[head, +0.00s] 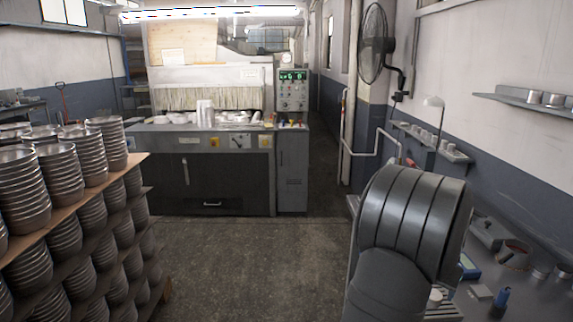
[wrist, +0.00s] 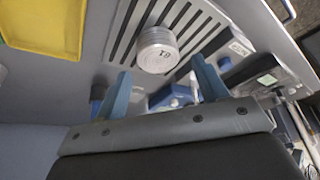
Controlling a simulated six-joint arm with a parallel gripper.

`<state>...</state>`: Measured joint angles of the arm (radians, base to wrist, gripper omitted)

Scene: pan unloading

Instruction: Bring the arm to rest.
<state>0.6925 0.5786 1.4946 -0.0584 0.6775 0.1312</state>
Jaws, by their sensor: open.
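My gripper (wrist: 160,66) shows in the wrist view with its two blue fingers spread apart and nothing held between them. A round silver metal piece with dark markings (wrist: 157,48) lies beyond the fingertips on a grey slatted surface (wrist: 198,22). I cannot tell how far it is from the fingers. In the head view my dark grey arm rises at the lower right, and my gripper is out of sight there.
A bench (head: 530,300) with small tools runs along the right wall. Stacked metal pans (head: 62,172) fill the left. The floor (head: 240,262) between is clear.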

